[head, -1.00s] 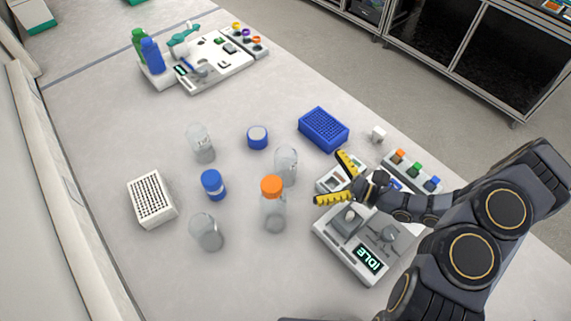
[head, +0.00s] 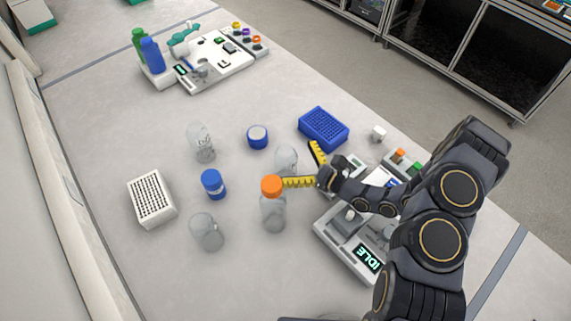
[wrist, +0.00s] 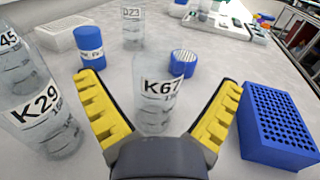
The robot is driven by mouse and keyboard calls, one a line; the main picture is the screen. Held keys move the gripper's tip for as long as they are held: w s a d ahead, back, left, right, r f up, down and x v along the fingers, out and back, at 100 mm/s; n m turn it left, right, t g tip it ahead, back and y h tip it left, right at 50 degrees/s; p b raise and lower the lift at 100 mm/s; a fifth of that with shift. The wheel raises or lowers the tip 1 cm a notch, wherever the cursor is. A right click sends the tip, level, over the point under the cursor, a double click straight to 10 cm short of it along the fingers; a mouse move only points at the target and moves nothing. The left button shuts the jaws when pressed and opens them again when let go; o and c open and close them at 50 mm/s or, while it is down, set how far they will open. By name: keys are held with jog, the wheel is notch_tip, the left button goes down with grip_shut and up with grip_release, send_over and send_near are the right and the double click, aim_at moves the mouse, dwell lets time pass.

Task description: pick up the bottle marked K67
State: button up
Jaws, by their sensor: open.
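The clear bottle marked K67 (wrist: 157,98) stands upright in the wrist view, its label facing me. It lies between the lines of my two yellow fingers, just ahead of my gripper (wrist: 160,80). My gripper is open and empty, and one finger reaches close to the orange cap.
A bottle marked K29 (wrist: 42,115) stands close to my left finger. A blue rack (wrist: 275,125) is at right. A blue-lidded jar (wrist: 183,63), a blue bottle (wrist: 90,47) and bottle D23 (wrist: 132,28) stand beyond. The IDLE device (head: 355,250) sits below my arm.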

jog(key=shift+x, duration=1.35)
jog(key=c, duration=1.2)
jog(key=shift+r, duration=0.2)
